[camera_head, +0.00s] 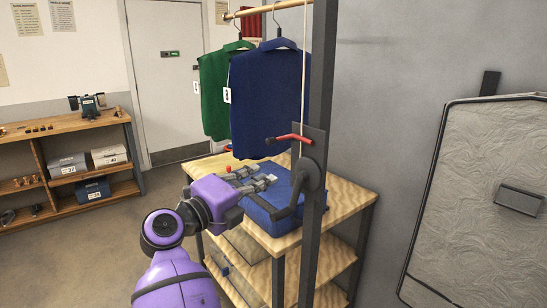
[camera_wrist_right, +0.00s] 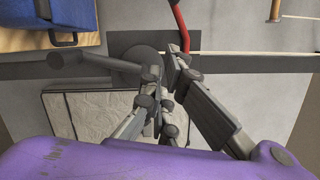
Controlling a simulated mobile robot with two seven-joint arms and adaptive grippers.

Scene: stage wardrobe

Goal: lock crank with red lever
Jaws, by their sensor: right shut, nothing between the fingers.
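The red lever (camera_head: 288,138) sits on a dark plate on the upright post, with a rope running up above it. In the right wrist view the red lever (camera_wrist_right: 181,28) is just beyond the fingertips, near the top. The dark crank (camera_head: 291,205) hangs from a round hub on the post below the lever, its arm reaching down and left. In the wrist view the crank (camera_wrist_right: 85,61) points left. My right gripper (camera_head: 269,181) is shut and empty, left of the hub. It also shows in the wrist view (camera_wrist_right: 165,70). I cannot tell whether it touches anything. My left gripper is not in view.
A blue case (camera_head: 268,203) lies on the wooden table (camera_head: 345,195) behind the post (camera_head: 314,240). Green (camera_head: 214,95) and blue (camera_head: 262,100) garments hang above. A framed grey panel (camera_head: 485,180) stands at right. A shelf unit (camera_head: 70,190) stands far left, with clear floor before it.

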